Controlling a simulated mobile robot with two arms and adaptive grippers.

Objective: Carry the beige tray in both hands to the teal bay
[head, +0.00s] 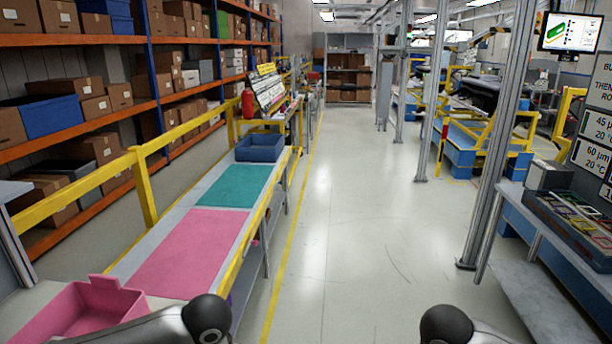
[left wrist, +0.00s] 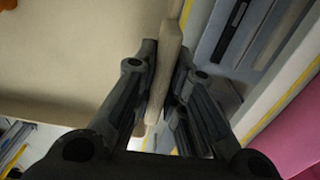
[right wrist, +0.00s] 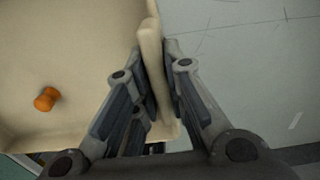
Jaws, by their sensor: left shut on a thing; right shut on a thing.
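The beige tray shows from above in the left wrist view (left wrist: 80,55) and the right wrist view (right wrist: 70,50); it is below the head view. My left gripper (left wrist: 165,70) is shut on an upright handle at its edge. My right gripper (right wrist: 154,62) is shut on a similar handle. An orange cylinder-like piece (right wrist: 46,99) lies on the tray floor. The teal bay (head: 235,186) is a bare teal area on the long bench ahead left, beyond the pink area (head: 192,250). In the head view my grippers are out of sight.
A pink tray (head: 85,312) sits at the bench's near end. A blue-grey tray (head: 261,147) stands just beyond the teal area. A yellow rail (head: 143,185) runs along the bench's left side. The aisle floor (head: 345,230) is clear; a metal post (head: 499,130) stands right.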

